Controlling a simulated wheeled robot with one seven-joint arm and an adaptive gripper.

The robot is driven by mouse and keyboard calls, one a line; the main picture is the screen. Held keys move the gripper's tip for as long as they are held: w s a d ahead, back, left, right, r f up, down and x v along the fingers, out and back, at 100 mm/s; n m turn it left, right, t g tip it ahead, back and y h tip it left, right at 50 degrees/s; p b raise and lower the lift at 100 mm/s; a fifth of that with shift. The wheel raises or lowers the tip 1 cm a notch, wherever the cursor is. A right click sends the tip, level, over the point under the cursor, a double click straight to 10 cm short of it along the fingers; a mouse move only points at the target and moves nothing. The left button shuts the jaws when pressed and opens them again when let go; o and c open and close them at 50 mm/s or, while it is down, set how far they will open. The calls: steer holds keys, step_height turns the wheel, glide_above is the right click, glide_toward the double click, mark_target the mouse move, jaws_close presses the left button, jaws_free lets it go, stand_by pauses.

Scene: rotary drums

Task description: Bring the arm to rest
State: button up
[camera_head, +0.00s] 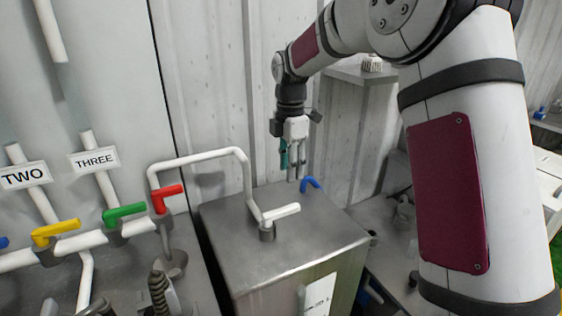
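My arm comes down from the upper right and reaches across to the back of the metal box. My gripper (295,171) hangs fingers down above the box's back edge, just left of a blue handle (310,184). The fingers are small and partly overlap in this view, so I cannot tell whether they are open or shut. I see no object held in them.
A metal box (240,262) with a white lever (281,213) on top stands below my gripper. At left, white pipes carry red (168,194), green (124,213) and yellow (55,231) valve handles. A corrugated wall (212,80) stands close behind.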

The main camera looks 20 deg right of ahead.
steer(key=s+r+m+t, duration=0.1)
steer(key=s+r+m, duration=0.4)
steer(key=s, duration=0.3)
steer(key=s+r+m+t, duration=0.2)
steer(key=s+r+m, duration=0.35)
steer(key=s, duration=0.35)
steer(key=s+f+m+t, duration=0.2)
steer(key=s+m, duration=0.8)
steer(key=s, duration=0.6)
steer(key=shift+a, duration=0.2)
